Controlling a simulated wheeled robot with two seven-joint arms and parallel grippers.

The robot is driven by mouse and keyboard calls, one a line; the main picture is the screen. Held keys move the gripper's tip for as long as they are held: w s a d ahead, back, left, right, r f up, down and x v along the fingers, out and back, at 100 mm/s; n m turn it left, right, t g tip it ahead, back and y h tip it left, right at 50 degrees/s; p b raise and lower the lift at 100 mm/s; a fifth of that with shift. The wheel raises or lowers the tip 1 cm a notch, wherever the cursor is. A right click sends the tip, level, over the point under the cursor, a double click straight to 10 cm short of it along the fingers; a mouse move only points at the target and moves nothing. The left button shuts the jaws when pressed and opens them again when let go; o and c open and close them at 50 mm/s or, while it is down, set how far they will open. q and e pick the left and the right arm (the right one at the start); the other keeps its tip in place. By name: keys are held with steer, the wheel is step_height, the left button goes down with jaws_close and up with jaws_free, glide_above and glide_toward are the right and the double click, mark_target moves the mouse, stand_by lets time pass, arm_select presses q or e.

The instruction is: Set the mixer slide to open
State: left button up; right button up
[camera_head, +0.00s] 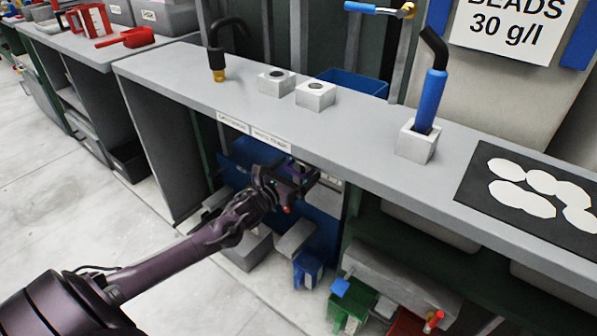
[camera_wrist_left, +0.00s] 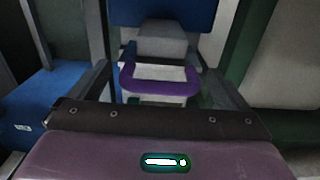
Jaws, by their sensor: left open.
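My left gripper (camera_head: 295,182) is just below the front edge of the bench, with its arm coming from the lower left. In the left wrist view its fingers (camera_wrist_left: 160,80) are spread wide apart. Between and beyond them is a purple U-shaped handle (camera_wrist_left: 158,87) in front of a grey block (camera_wrist_left: 161,45). It may be the mixer slide, but I cannot tell its position. The handle lies within the opening, and I see no clear contact. In the head view the gripper largely hides this spot. My right gripper is in neither view.
The grey bench top (camera_head: 180,82) overhangs the gripper. On it stand two grey blocks with holes (camera_head: 316,95) and a block with a blue-handled tool (camera_head: 431,100). Blue (camera_head: 308,270) and green (camera_head: 350,308) containers stand below. The floor at left is clear.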

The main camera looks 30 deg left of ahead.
arm_select(q)
steer(key=shift+w+d, duration=0.1)
steer(key=shift+w, duration=0.6)
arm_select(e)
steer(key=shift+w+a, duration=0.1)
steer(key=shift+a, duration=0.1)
arm_select(q)
steer(key=c, duration=1)
steer(key=s+p, duration=0.2)
steer(key=s, duration=0.1)
steer(key=shift+s+r, duration=0.1)
steer(key=shift+s, duration=0.2)
steer(key=shift+c, duration=0.2)
steer(key=shift+s+p, duration=0.35)
steer(key=shift+p, duration=0.05)
steer(key=shift+f, duration=0.2)
steer(key=o, duration=0.9)
steer(key=shift+f, duration=0.1)
steer(key=shift+o, duration=0.7)
steer(key=shift+s, duration=0.1)
steer(key=shift+a, duration=0.2)
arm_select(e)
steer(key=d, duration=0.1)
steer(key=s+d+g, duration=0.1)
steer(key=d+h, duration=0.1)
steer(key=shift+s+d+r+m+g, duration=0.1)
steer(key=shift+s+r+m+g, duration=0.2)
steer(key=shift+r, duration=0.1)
